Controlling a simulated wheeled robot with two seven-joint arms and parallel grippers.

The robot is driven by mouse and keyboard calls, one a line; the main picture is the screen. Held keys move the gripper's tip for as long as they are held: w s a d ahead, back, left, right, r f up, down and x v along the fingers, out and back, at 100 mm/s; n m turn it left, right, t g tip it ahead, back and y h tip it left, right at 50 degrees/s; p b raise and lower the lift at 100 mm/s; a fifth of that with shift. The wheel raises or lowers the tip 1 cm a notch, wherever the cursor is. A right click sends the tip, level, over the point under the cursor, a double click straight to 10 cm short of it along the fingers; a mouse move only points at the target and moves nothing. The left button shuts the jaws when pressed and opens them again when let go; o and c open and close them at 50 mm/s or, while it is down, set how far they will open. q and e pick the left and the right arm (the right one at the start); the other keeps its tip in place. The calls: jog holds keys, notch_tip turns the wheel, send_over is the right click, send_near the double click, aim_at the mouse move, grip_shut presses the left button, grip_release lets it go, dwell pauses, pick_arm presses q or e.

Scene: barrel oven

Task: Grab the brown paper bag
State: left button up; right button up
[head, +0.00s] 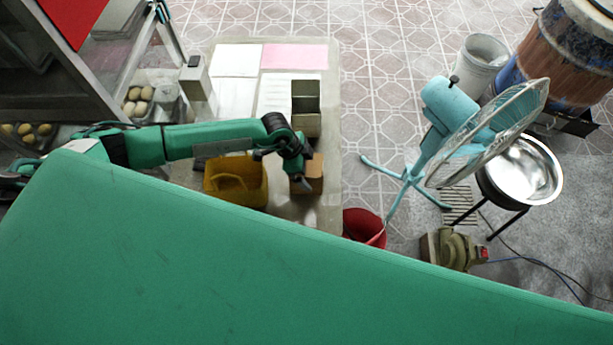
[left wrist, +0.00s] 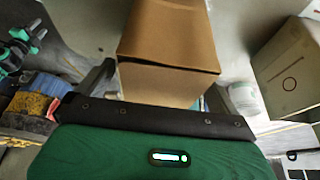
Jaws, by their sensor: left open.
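The brown paper bag (head: 316,176) stands near the right edge of the table in the head view, partly hidden behind my left gripper (head: 301,184). In the left wrist view the bag (left wrist: 168,40) fills the upper middle, with its folded top edge facing the camera. The left gripper (left wrist: 155,85) is open, with one finger on each side of the bag's near end. I cannot tell whether the fingers touch it.
A yellow basket (head: 222,190) stands just left of the bag. A box-like holder (head: 306,122) stands behind it. Papers, including a pink sheet (head: 294,56), lie farther back. A red bucket (head: 363,225) and blue fan (head: 450,103) stand right of the table (head: 328,150).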

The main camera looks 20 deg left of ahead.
pick_arm(q)
jog(key=c, duration=1.3)
jog(key=shift+r, duration=0.1)
